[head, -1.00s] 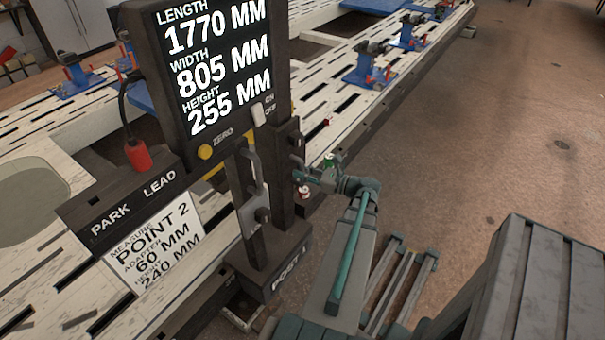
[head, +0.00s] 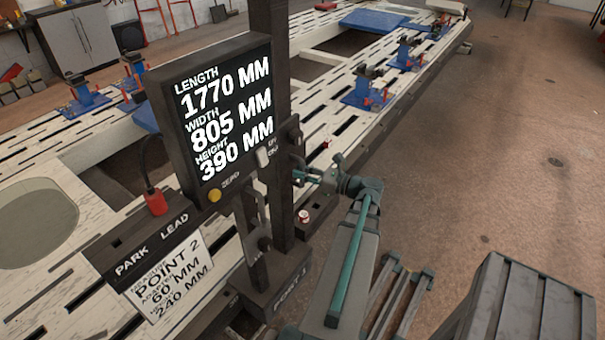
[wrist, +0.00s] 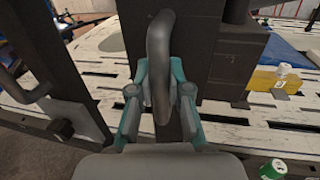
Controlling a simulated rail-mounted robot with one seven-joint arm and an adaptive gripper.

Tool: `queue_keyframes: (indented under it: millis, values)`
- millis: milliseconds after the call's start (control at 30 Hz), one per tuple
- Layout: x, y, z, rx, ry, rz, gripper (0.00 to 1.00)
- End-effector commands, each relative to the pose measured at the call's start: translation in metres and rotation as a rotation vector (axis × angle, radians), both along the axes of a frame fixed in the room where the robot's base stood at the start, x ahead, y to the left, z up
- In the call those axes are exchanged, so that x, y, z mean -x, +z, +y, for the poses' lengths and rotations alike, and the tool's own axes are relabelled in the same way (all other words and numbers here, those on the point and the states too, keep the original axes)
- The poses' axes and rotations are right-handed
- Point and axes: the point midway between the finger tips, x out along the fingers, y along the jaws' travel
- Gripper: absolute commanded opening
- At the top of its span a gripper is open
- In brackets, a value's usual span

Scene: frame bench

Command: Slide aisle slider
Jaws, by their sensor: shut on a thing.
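The aisle slider (head: 290,136) is a dark block on a dark upright post, with a curved grey handle that shows in the wrist view (wrist: 159,45). My gripper (head: 299,174) is at this handle, on the right side of the post. In the wrist view my teal gripper fingers (wrist: 160,78) are on both sides of the handle and shut on it. The display (head: 226,118) reads length 1770 mm, width 805 mm, height 390 mm. A card (head: 172,275) reads point 2, 60 mm, and 240 mm.
A second handle (head: 262,243) is on the post's near side. The post base (head: 285,297) is below. A red-and-white can (head: 304,216) is below my gripper; a green can (wrist: 272,169) shows in the wrist view. The brown floor at right is largely clear.

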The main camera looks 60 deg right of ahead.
Motion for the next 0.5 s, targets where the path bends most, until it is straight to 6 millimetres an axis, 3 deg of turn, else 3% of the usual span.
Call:
queue_keyframes:
  millis: [33, 200, 500]
  values:
    - [0.0001, -0.0008, 0.0000, 0.000, 0.000, 0.000, 0.19]
    - [0.0001, -0.0012, 0.0001, 0.000, 0.000, 0.001, 0.43]
    - [0.0009, -0.0014, -0.0001, -0.001, 0.000, 0.002, 0.43]
